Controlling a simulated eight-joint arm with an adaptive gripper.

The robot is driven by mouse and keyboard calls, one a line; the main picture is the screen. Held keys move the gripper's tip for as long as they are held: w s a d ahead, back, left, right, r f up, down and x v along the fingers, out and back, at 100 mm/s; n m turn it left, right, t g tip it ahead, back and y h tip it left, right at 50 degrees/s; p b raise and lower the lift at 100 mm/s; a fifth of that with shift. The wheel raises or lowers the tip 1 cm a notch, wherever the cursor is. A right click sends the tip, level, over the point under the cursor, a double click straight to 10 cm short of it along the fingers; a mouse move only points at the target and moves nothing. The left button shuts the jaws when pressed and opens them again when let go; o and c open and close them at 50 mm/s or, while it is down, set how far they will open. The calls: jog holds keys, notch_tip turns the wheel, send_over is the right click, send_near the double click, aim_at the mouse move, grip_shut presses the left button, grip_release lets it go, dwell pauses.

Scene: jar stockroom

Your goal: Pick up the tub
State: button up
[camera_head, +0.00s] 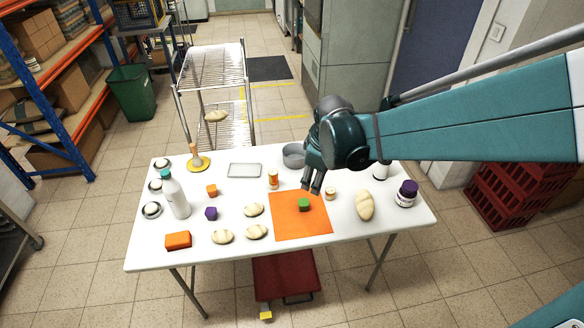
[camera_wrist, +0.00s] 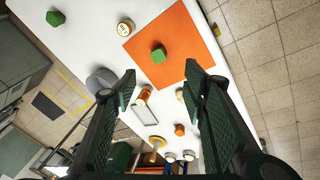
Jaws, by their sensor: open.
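A grey, round, open tub (camera_head: 293,156) stands at the far edge of the white table, left of my gripper. In the wrist view the tub (camera_wrist: 99,80) shows partly behind the left finger. My gripper (camera_head: 316,188) hangs over the table near the orange mat, with its fingers pointing down. In the wrist view its fingers (camera_wrist: 160,85) are spread apart with nothing between them in their grip. A small jar with a pale lid (camera_head: 330,193) stands just right of the gripper; it also shows in the wrist view (camera_wrist: 126,28).
A green block (camera_head: 304,204) sits on the orange mat (camera_head: 287,225). An orange jar (camera_head: 273,180) and a grey tray (camera_head: 244,170) are left of the gripper. A white bottle (camera_head: 175,197) stands left.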

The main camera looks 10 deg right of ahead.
aim_at(303, 202)
jog(key=w+f+n, duration=0.2)
jog(key=f, duration=0.3)
jog(key=w+a+f+n+g, duration=0.1)
jog(key=w+f, duration=0.2)
jog(key=f, duration=0.2)
jog(key=w+a+f+n+g+b, duration=0.1)
jog(key=w+f+n, duration=0.1)
jog(key=f, duration=0.3)
jog(key=shift+w+n, duration=0.3)
jog(key=shift+w, duration=0.1)
jog(key=shift+w+f, duration=0.1)
jog(key=shift+f, duration=0.45)
jog(key=shift+w+f+b, duration=0.15)
jog(key=shift+f+b, duration=0.15)
jog(key=shift+f, duration=0.95)
jog(key=shift+w+d+f+b, duration=0.1)
jog(key=shift+f+b, duration=0.15)
jog(key=shift+f, duration=0.6)
jog(key=shift+w+a+f+b, duration=0.1)
jog(key=shift+f+b, duration=0.1)
jog(key=shift+f, duration=0.7)
jog(key=shift+w+d+f+b, duration=0.1)
jog(key=shift+f+b, duration=0.15)
jog(key=shift+f, duration=0.6)
jog(key=c, duration=1)
